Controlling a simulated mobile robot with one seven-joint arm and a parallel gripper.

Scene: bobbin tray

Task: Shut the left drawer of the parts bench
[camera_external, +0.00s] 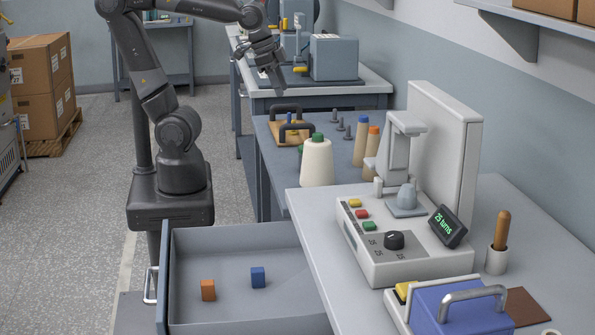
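A grey drawer (240,238) stands pulled out from the near bench (300,203), at the bottom of the view. Its front panel (164,290) faces left and carries a metal bar handle (150,286). An orange block (208,290) and a blue block (257,277) lie apart on its floor. No other drawer shows, so I cannot tell by comparison whether this is the left one. My gripper (274,78) is high and far back, near the rear bench, well away from the drawer and touching nothing that I can see. Its fingers are too small to read.
The near bench holds a control box (390,250) with a "25 turns" display, a blue-lidded case (460,312) and a wooden-handled tool in a cup (497,258). Thread cones (317,162) stand on the middle bench. Open floor (70,230) lies left of the drawer.

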